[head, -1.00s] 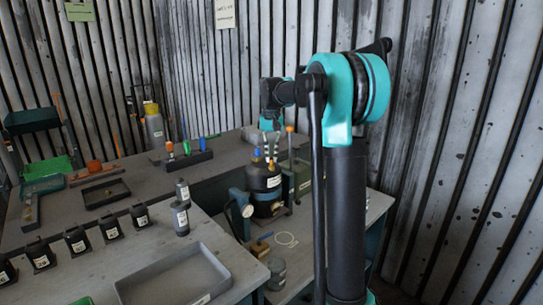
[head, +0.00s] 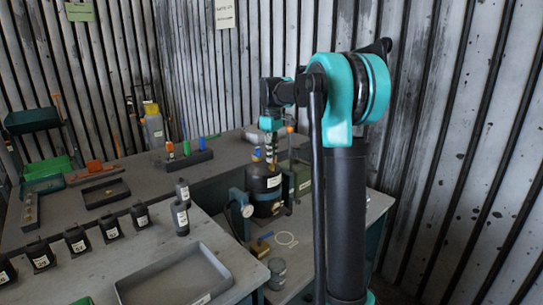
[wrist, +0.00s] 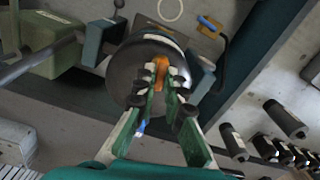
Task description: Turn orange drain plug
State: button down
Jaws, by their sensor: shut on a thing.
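The orange drain plug (wrist: 160,75) stands on top of a dark cylindrical housing (wrist: 124,72) in the wrist view. My gripper (wrist: 163,82) has one finger on each side of the plug and is shut on it. The fingertips partly hide the plug. In the head view my gripper (head: 271,153) points down onto the top of the black housing (head: 264,184), and I cannot make out the plug clearly there.
A dark blue-green clamp frame with a round gauge (head: 247,211) surrounds the housing. A green box (wrist: 48,42) stands beside it. A grey tray (head: 178,274) and several black blocks lie on the near bench. A white ring (head: 286,239) lies near the housing.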

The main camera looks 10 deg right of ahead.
jog(key=n, duration=0.6)
jog(key=shift+n, duration=0.3)
jog(key=n, duration=0.6)
jog(key=shift+n, duration=0.3)
jog(key=c, duration=1.6)
grip_release()
notch_tip(320, 180, up, 12)
